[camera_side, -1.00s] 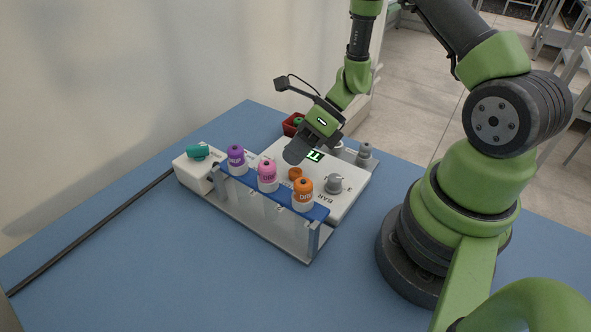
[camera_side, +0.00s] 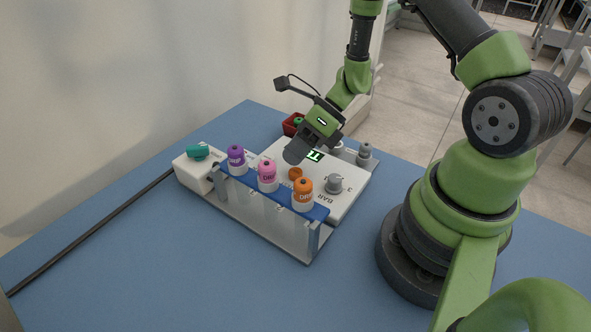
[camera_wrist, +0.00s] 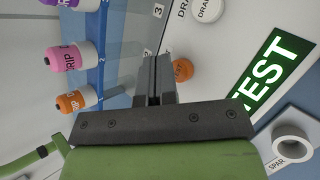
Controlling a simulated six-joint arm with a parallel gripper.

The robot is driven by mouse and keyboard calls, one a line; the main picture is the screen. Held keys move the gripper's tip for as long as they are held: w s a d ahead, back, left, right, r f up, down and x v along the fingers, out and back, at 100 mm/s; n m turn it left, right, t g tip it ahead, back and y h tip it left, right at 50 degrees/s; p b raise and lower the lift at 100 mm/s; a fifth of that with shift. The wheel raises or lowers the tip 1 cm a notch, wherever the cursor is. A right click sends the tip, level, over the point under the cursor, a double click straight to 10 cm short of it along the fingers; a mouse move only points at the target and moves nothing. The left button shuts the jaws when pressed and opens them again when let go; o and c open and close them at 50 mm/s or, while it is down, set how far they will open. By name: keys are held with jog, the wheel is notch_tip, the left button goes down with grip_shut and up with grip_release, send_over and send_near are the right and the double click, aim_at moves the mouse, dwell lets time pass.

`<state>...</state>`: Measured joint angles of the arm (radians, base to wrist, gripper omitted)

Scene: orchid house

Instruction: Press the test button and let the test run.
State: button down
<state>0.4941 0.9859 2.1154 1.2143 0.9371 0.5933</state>
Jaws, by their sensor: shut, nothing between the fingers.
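A white panel (camera_side: 346,202) lies on the blue table, with a green display (camera_wrist: 274,72) that reads TEST in the wrist view. A small round orange button (camera_side: 295,174) sits on the panel. In the wrist view the orange button (camera_wrist: 183,70) shows just right of my fingers, its lettering only partly legible. My gripper (camera_side: 293,156) is shut and empty, pointing down over the panel near the orange button and display. In the wrist view my shut fingers (camera_wrist: 153,62) partly cover the panel. I cannot tell whether they touch it.
A clear rack with a blue top (camera_side: 240,178) stands in front, holding purple (camera_side: 236,155), pink (camera_side: 267,171) and orange (camera_side: 303,190) capped items. A red bin (camera_side: 288,128) is behind. The front table is clear.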

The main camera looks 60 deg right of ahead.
jog(key=shift+f, duration=0.1)
jog(key=shift+f, duration=0.3)
jog(key=shift+f, duration=0.5)
dwell(0.7)
jog(key=shift+r, duration=0.95)
jog(key=shift+r, duration=2.5)
